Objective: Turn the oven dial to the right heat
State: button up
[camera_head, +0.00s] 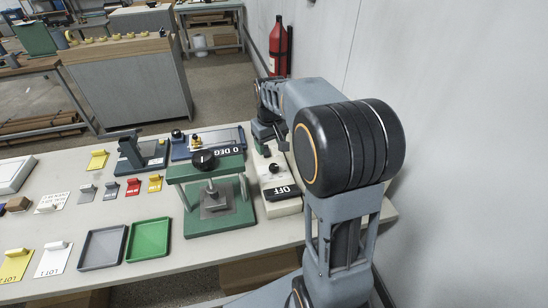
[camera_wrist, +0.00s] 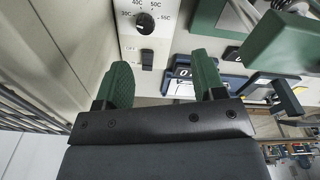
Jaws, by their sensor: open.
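The oven's white panel (camera_wrist: 128,45) shows in the wrist view with a round black dial (camera_wrist: 145,23). A black switch (camera_wrist: 147,60) sits below the dial. In the head view, the pale oven box (camera_head: 281,208) stands at the bench's right end with an OFF sign (camera_head: 283,191). My gripper (camera_wrist: 160,63) is open and empty, its green fingers apart from the dial.
A green press (camera_head: 205,172) stands just left of the oven, with a 0 DEG block (camera_head: 221,153) behind it. A grey tray (camera_head: 102,247) and green tray (camera_head: 149,239) lie farther left. The wall (camera_head: 440,130) is close on the right.

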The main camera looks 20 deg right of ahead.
aim_at(274, 166)
jog(key=w+d+f+p, duration=0.1)
jog(key=w+d, duration=0.2)
jog(key=w, duration=0.1)
jog(key=shift+g, duration=0.4)
notch_tip(274, 166, down, 14)
jog(key=p, duration=0.2)
jog(key=shift+d+p, duration=0.15)
jog(key=shift+p, duration=0.15)
jog(key=shift+c, duration=0.2)
jog(key=c, duration=0.9)
